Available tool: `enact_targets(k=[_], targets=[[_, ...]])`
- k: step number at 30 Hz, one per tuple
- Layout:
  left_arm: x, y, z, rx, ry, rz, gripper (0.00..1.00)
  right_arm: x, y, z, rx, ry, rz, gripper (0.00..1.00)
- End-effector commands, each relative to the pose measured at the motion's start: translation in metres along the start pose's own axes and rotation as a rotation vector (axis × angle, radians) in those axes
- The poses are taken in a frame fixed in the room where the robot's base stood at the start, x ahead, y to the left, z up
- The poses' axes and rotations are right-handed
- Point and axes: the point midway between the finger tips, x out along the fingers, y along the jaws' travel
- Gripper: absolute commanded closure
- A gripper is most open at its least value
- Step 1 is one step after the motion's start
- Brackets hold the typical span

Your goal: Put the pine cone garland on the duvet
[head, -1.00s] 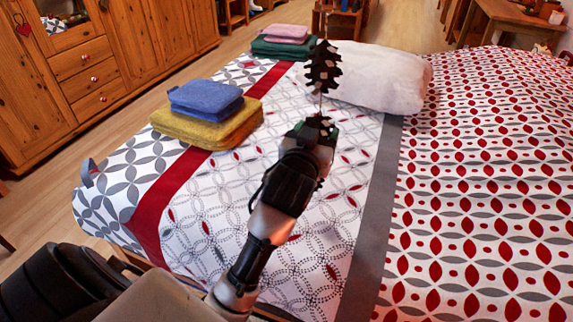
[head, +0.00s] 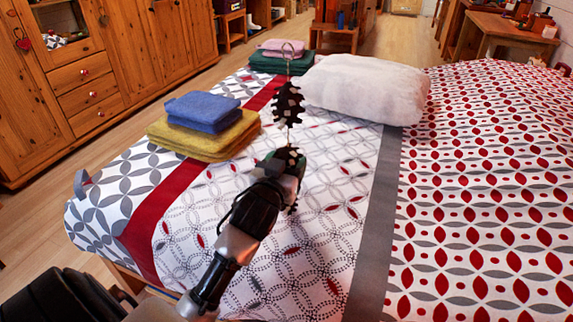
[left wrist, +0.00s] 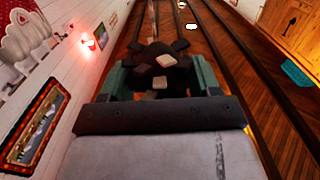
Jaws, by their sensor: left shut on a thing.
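The pine cone garland (head: 288,104) is a dark brown string of pine cones with pale scale tips and a wire hook at its top. My left gripper (head: 284,160) is shut on its lower part and holds it upright above the bed. In the left wrist view a dark cone of the garland (left wrist: 163,66) sits between the fingers. The duvet (head: 268,239) is white with grey and red patterns, a red stripe and a grey band, and lies under the gripper. The gap between gripper and duvet is hard to judge. My right gripper is not in view.
Folded blue towels (head: 203,110) lie on yellow ones (head: 205,136) at the bed's left. Green (head: 281,63) and pink towels and a white pillow (head: 367,87) lie at the far end. A wooden wardrobe stands left. The duvet's middle is clear.

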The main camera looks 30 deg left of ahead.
Motion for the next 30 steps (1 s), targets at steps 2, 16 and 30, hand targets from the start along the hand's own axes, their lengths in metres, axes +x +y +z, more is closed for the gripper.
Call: enact_targets(k=[2, 16, 30], targets=[[0.0, 0.0, 0.001, 0.0, 0.0, 0.0, 0.62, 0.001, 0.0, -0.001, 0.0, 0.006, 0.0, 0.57], [0.0, 0.0, 0.002, 0.0, 0.0, 0.0, 0.12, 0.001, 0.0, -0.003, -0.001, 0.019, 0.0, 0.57], [-0.069, 0.0, 0.0, -0.002, -0.005, 0.0, 0.12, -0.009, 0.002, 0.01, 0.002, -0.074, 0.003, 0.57]])
